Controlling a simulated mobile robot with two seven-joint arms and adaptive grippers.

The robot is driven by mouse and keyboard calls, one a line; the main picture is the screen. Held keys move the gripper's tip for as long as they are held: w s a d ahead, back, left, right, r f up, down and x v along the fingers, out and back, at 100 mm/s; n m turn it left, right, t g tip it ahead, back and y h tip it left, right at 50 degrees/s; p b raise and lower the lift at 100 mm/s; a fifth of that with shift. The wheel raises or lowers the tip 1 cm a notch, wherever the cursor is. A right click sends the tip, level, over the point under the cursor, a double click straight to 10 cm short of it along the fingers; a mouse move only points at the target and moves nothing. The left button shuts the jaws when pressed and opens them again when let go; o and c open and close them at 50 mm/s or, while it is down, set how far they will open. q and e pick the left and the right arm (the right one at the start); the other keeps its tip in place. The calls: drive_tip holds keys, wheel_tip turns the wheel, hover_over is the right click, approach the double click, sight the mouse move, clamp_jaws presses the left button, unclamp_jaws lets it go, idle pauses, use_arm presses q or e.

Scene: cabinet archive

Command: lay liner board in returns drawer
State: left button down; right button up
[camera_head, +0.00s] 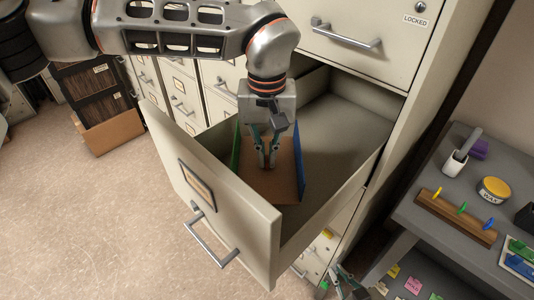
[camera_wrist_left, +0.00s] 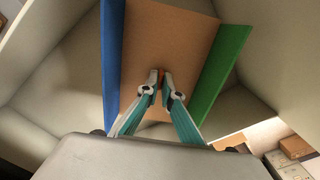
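The returns drawer (camera_head: 346,158) is pulled out of the cabinet, with its front panel to the lower left. The brown liner board (camera_head: 275,184) is inside the drawer, between a green strip (camera_head: 236,150) and a blue strip (camera_head: 300,165). In the left wrist view the board (camera_wrist_left: 165,40) has blue on its left and green on its right. My left gripper (camera_head: 266,163) points down into the drawer. Its fingertips (camera_wrist_left: 161,76) are nearly together on a small orange-brown piece at the board. Whether the board touches the drawer floor is unclear. My right gripper (camera_head: 345,280) shows partly at the bottom edge.
A shut drawer marked LOCKED (camera_head: 372,28) is above the open one. A grey shelf unit (camera_head: 410,215) at the right carries a yellow-lidded tin (camera_head: 493,190), a cup and a wooden peg rack (camera_head: 456,217). Open carpet (camera_head: 110,215) lies at the left.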

use_arm(q)
drive_tip(key=shift+r, duration=0.1)
drive_tip(key=shift+f+b, duration=0.8)
drive_tip(key=shift+f, duration=1.25)
drive_tip(key=shift+f+b, duration=0.75)
drive_tip(key=shift+f, duration=1)
drive_tip(key=shift+f, duration=0.25)
drive_tip(key=c, duration=2.2)
unclamp_jaws()
drive_tip(key=shift+o, duration=0.2)
drive_tip(key=shift+c, duration=0.4)
drive_tip(key=shift+r, duration=0.1)
